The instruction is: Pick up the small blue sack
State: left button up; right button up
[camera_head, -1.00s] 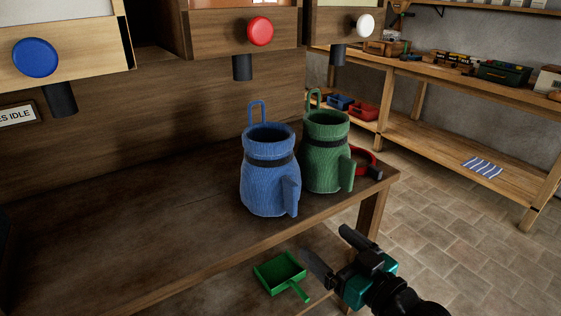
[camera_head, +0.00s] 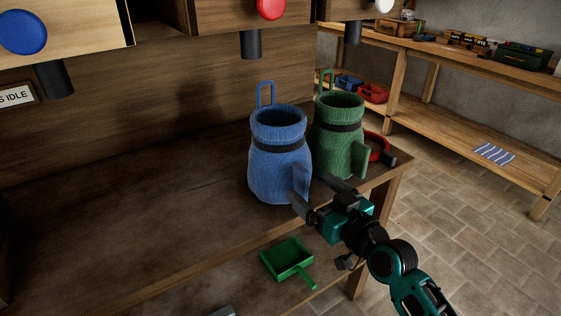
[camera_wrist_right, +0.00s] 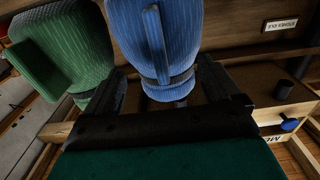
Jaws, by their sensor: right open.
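The small blue sack (camera_head: 278,165) stands upright on the wooden bench, with a dark band near its open top, a loop at the back and a tab at its lower right. My right gripper (camera_head: 318,198) is open close in front of the sack's lower right side, near the tab. In the right wrist view the blue sack (camera_wrist_right: 158,45) shows upside down ahead of the open fingers, its banded neck reaching between them. I cannot tell whether a finger touches it. My left gripper is not in view.
A green sack (camera_head: 339,140) stands close behind and right of the blue one. A red ring-shaped thing (camera_head: 380,147) lies beside it. The bench (camera_head: 110,235) is clear at left. A green dustpan (camera_head: 287,262) is below the bench's front edge. Spouts (camera_head: 251,44) hang above.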

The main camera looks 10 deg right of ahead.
aim_at(307, 182)
jog(key=x, duration=0.4)
jog(key=shift+w+a+r, duration=0.15)
jog(key=shift+w+r, duration=0.1)
jog(key=shift+w, duration=0.1)
jog(key=shift+c, duration=0.4)
grip_shut()
dwell(0.5)
